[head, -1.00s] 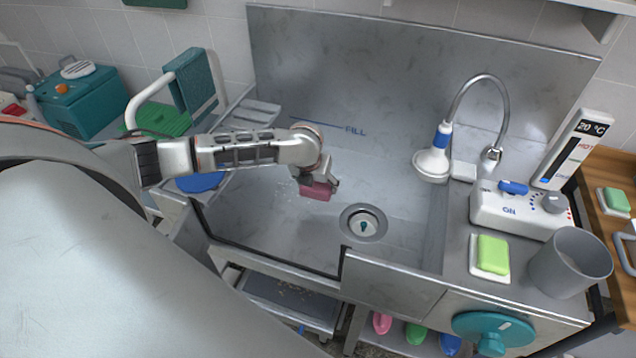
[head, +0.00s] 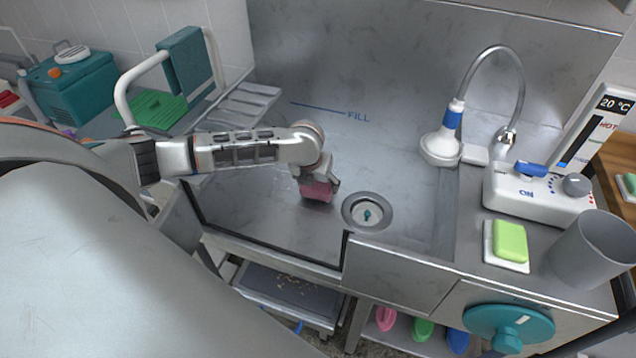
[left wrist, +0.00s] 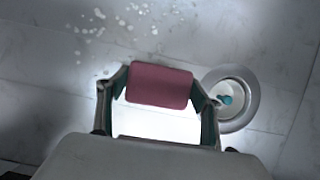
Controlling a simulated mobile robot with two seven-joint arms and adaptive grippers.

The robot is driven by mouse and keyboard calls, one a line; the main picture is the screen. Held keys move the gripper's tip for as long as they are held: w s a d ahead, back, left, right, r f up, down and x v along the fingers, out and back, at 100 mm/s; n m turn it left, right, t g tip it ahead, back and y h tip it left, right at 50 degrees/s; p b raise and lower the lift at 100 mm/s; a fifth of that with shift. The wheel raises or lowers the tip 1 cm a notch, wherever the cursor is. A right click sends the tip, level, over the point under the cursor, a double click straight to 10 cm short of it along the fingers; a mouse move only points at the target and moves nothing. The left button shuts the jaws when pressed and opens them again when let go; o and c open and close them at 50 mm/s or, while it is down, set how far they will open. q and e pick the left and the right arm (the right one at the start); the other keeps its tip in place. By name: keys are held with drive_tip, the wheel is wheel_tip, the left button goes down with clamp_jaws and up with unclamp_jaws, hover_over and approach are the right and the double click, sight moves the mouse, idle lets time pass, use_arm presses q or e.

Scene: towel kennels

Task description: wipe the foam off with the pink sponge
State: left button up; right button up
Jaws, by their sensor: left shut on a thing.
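My left gripper (head: 318,178) is shut on the pink sponge (head: 316,191) inside the metal basin, to the left of the drain. In the left wrist view the sponge (left wrist: 160,86) sits between the two fingers of my left gripper (left wrist: 158,100). Small white foam blobs (left wrist: 130,20) lie on the basin floor beyond the sponge, toward the top left of that view. In the head view the foam is hardly visible. I cannot tell if the sponge touches the floor. My right gripper is in neither view.
The drain (head: 367,211) holds a teal plug. A shower head (head: 440,148) rests on the basin's right side. A green sponge (head: 510,240), a grey cup (head: 592,250) and a control box (head: 535,192) stand on the right ledge. The basin floor (head: 390,170) is otherwise open.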

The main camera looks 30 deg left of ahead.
use_arm(q)
drive_tip(key=shift+f+b, duration=0.3)
drive_tip(key=shift+f, duration=0.7)
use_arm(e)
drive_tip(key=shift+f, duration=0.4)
